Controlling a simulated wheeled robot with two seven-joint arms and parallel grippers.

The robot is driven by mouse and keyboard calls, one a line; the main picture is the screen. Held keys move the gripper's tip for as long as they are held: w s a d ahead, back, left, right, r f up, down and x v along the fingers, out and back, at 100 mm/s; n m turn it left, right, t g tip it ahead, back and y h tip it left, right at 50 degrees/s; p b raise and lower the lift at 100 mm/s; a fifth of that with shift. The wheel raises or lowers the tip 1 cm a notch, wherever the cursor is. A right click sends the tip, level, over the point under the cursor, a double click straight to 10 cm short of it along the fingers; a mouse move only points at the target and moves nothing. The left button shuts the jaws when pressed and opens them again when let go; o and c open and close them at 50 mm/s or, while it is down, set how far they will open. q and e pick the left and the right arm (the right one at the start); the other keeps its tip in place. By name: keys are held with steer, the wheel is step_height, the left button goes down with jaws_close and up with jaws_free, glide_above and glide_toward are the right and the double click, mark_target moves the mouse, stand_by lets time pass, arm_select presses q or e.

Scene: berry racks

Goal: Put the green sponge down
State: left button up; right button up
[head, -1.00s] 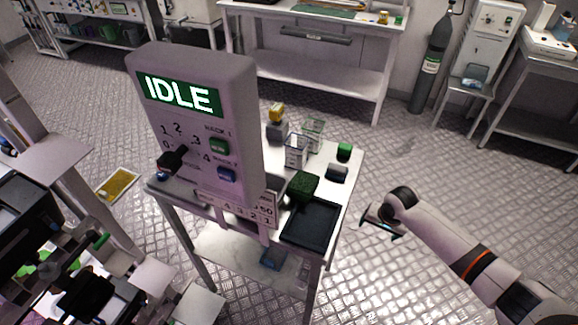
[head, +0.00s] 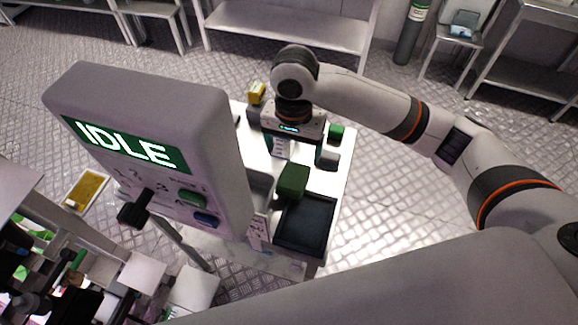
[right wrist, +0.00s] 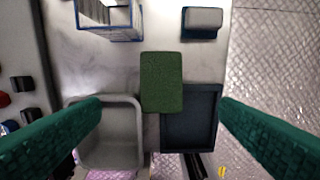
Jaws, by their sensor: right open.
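The green sponge (head: 293,180) is a dark green block near the back left of the black tray (head: 306,222). In the right wrist view the sponge (right wrist: 162,82) overlaps the tray's upper left corner (right wrist: 190,89); I cannot tell whether it touches the tray rim. My right gripper (head: 298,150) is over the table, just behind the sponge in the head view. In the right wrist view its two green fingers are wide apart, one on each side, with nothing held between them. My left gripper is not in view.
A grey bin (right wrist: 108,150) lies left of the black tray. A wire-framed rack (right wrist: 108,20) and a blue-grey block (right wrist: 203,20) stand behind the sponge. A tall panel reading IDLE (head: 150,130) blocks the table's left side. A small green block (head: 336,132) sits back right.

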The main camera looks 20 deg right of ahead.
glide_above(294, 176)
steer(key=s, duration=0.1)
step_height(294, 176, down, 5)
steer(key=shift+s+p, duration=0.1)
steer(key=shift+p, duration=0.2)
steer(key=shift+w+a+f, duration=0.1)
steer(key=shift+w+f, duration=0.1)
steer(key=shift+f, duration=0.05)
steer(key=f, duration=0.1)
steer(key=f+p, duration=0.1)
steer(key=f, duration=0.2)
steer(key=shift+w+f, duration=0.2)
steer(key=shift+w, duration=0.1)
steer(key=shift+w+f, duration=0.1)
steer(key=shift+f, duration=0.35)
steer(key=shift+f+p, duration=0.2)
steer(key=shift+p, duration=0.45)
steer(key=c, duration=1.1)
